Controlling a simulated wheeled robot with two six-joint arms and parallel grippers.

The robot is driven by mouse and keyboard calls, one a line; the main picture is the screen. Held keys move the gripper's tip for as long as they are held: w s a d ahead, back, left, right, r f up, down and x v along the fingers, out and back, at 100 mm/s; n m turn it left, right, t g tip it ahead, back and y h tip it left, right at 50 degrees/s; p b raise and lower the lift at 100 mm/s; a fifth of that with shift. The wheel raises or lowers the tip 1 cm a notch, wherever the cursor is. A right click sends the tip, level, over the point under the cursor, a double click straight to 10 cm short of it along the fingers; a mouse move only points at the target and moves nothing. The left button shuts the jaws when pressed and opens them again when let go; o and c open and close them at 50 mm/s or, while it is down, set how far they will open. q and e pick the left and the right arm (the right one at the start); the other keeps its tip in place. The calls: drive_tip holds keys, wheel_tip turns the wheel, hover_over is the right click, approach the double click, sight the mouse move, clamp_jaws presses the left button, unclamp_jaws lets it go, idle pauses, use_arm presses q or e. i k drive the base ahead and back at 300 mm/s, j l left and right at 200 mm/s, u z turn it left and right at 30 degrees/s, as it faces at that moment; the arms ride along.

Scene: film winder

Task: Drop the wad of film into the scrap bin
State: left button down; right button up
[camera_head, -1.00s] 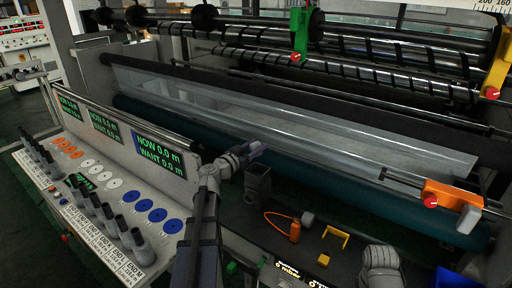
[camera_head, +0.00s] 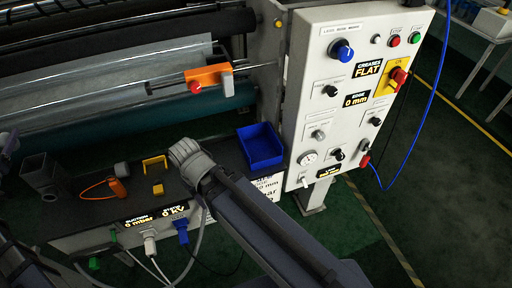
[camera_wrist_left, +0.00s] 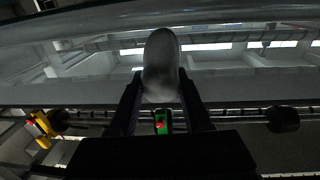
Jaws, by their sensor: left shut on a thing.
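The wad of film (camera_wrist_left: 161,66) shows in the left wrist view as a smooth, pale grey rounded lump. My left gripper (camera_wrist_left: 160,92) is shut on it, one dark finger on each side. The left gripper is outside the head view. A blue open box (camera_head: 261,147) sits at the right end of the bench in the head view and looks empty. A dark grey square-mouthed container (camera_head: 41,172) stands at the left. No label shows which is the scrap bin.
The bench (camera_head: 215,158) also carries an orange looped tool (camera_head: 117,188) and a yellow bracket (camera_head: 154,162). A white control panel (camera_head: 350,85) stands just right of the blue box. An orange clamp (camera_head: 205,76) sits on the rail above. Green floor at lower right is clear.

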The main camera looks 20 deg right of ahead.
sight(255, 153)
drive_tip(key=k+l, duration=0.1)
drive_tip(key=l, duration=1.7)
drive_tip(key=k+l, duration=0.15)
drive_tip(key=l, duration=1.7)
drive_tip(key=k, duration=0.05)
